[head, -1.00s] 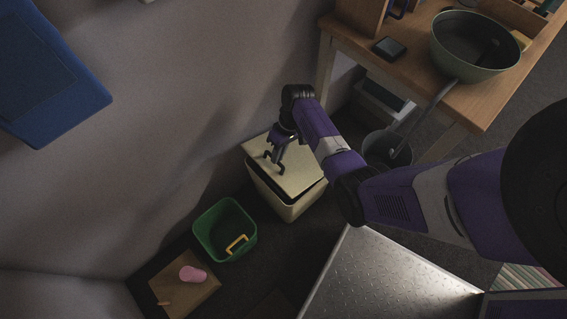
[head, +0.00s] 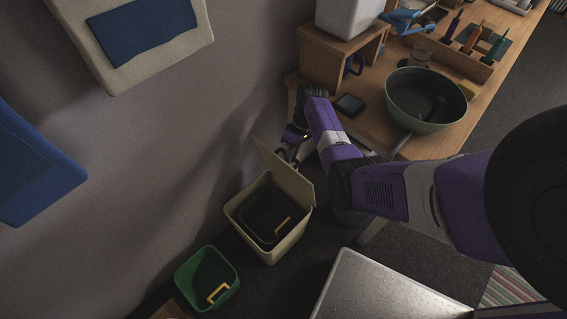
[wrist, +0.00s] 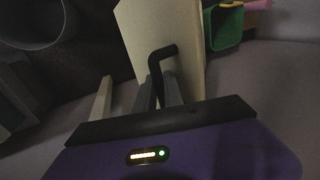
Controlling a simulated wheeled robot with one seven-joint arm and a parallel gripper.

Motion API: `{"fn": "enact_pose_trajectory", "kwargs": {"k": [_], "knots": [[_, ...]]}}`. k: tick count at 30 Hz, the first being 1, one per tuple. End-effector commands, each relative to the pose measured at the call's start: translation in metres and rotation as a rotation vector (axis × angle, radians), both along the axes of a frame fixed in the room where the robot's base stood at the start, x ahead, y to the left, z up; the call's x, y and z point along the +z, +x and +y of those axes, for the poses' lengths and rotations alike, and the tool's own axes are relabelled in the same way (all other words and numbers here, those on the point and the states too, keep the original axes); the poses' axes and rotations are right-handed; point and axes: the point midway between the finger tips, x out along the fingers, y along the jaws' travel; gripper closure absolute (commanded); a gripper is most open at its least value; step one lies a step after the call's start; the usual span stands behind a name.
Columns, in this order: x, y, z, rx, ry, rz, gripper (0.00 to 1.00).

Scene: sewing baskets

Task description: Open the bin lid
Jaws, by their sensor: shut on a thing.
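The cream bin (head: 290,241) stands on the floor by the wall in the head view. Its lid (head: 277,167) is swung up steeply at the back, so the dark inside shows. In the wrist view, the pale lid (wrist: 182,30) carries a black bent handle (wrist: 158,60). My gripper (wrist: 163,95) is shut on this handle. In the head view, my gripper (head: 286,154) is behind the raised lid, which partly hides the grip. A dark inner bucket (head: 262,204) with a yellow handle sits in the bin.
A green bucket (head: 190,268) with a yellow handle stands left of the bin. A wooden table (head: 375,125) with a green pan (head: 400,103) is close on the right of my arm. A metal plate (head: 375,290) lies in front. The wall is close behind.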

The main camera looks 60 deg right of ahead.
Motion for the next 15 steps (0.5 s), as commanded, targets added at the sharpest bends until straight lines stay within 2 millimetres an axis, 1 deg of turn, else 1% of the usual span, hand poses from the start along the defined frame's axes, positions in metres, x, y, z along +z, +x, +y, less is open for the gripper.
{"fn": "enact_pose_trajectory", "kwargs": {"k": [1,6,15], "knots": [[-0.006,-0.01,-0.001,-0.001,0.013,0.02,1.0],[-0.005,-0.015,-0.013,0.002,0.017,0.022,1.0],[-0.003,-0.017,-0.021,0.007,0.017,0.022,1.0]]}}
